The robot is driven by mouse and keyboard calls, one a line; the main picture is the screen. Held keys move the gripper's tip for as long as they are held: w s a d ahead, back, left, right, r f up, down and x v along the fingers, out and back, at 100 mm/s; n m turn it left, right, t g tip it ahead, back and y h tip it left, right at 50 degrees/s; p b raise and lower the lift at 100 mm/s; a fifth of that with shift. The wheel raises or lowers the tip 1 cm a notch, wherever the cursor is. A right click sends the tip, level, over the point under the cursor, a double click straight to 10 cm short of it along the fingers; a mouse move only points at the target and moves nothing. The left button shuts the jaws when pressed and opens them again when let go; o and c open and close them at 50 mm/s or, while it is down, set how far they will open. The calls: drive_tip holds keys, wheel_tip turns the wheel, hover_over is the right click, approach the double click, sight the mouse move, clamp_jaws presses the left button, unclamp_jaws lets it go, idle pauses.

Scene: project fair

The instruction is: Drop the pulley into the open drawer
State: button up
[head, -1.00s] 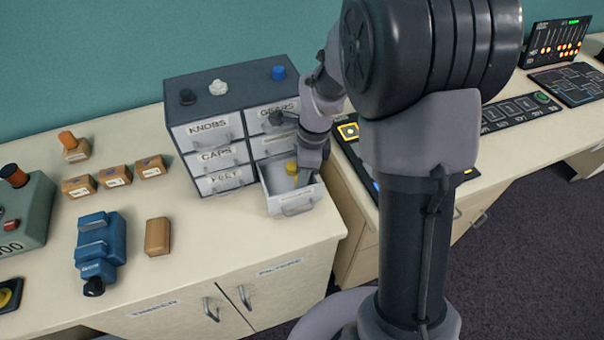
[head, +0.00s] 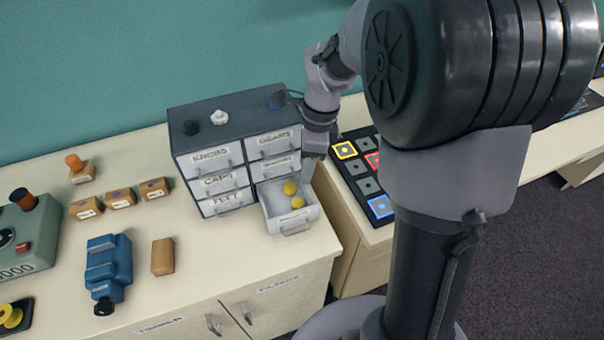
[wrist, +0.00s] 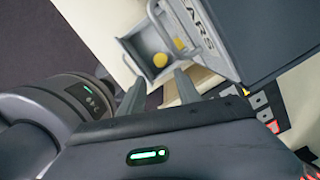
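The open drawer (head: 285,226) juts from the lower right of a small grey drawer cabinet (head: 183,135). Two small yellow round pieces lie inside, one nearer the front (head: 297,203) and one farther back (head: 290,188). They look like pulleys, but are too small to tell apart. The wrist view also shows the drawer (wrist: 131,60) with the front yellow piece (wrist: 160,60) and the other (wrist: 178,43) partly hidden by its wall. My gripper (wrist: 160,82) is open and empty, its fingers spread near the drawer. In the head view it hangs above the drawer's right back corner.
White, dark and blue knobs stand on the cabinet top. Several small labelled boxes (head: 120,198), a blue device (head: 108,265) and a tan block (head: 162,257) lie to the left. A pad panel (head: 368,186) lies on the lower counter at right.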

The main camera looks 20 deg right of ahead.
drive_tip(key=s+a+r+n+t, duration=0.2)
drive_tip(key=s+a+r+n, duration=0.2)
drive_tip(key=s+n, duration=0.5)
drive_tip(key=s+a+r+n+t, duration=0.3)
drive_tip(key=s+a+r+n, duration=0.1)
drive_tip(key=s+r+n, duration=0.3)
drive_tip(key=shift+s+a+r+n, duration=0.25)
drive_tip(key=shift+s+a+n, duration=0.15)
drive_tip(key=shift+s+n, duration=0.75)
drive_tip(key=shift+f+b, duration=1.55)
drive_tip(key=shift+b, duration=0.05)
